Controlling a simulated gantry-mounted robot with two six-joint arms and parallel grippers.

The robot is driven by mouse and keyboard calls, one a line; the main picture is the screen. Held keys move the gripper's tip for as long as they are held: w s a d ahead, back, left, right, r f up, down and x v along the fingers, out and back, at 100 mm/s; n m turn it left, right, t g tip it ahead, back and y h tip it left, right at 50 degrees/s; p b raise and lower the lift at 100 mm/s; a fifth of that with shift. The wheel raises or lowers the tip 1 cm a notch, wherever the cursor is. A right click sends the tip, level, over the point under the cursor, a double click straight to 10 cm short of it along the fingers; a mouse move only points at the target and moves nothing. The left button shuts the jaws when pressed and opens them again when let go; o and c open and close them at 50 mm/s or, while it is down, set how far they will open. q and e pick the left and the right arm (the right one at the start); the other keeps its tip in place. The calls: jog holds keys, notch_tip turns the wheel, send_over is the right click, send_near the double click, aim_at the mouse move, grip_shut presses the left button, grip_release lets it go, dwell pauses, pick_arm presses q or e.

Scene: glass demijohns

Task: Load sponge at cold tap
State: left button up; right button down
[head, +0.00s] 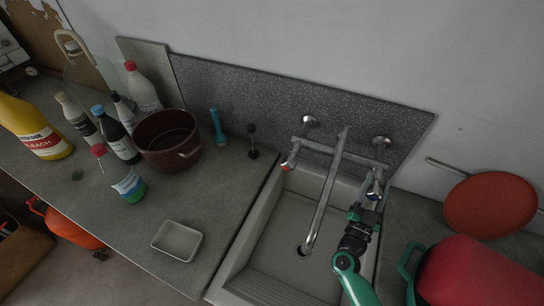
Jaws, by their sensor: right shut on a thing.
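The mixer tap (330,190) is mounted on the wall over the sink (270,250), its long spout reaching down into the basin. Its cold tap (375,190), marked blue, is on the right side. My right gripper (368,203) is at the cold tap and shut on its handle; the jaws are small and partly hidden. I see no sponge. A shallow pale dish (177,241) on the worktop left of the sink looks empty. My left gripper is not in view.
A dark red pot (167,140) and several bottles stand on the left worktop (215,195). A red container with a green handle (475,275) and a red pan (490,203) are at the right. The worktop around the dish is clear.

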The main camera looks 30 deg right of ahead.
jog(key=shift+c, duration=1.4)
grip_release()
pick_arm(q)
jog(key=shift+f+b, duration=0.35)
jog(key=shift+b, duration=0.05)
pick_arm(e)
jog(key=v, duration=1.2)
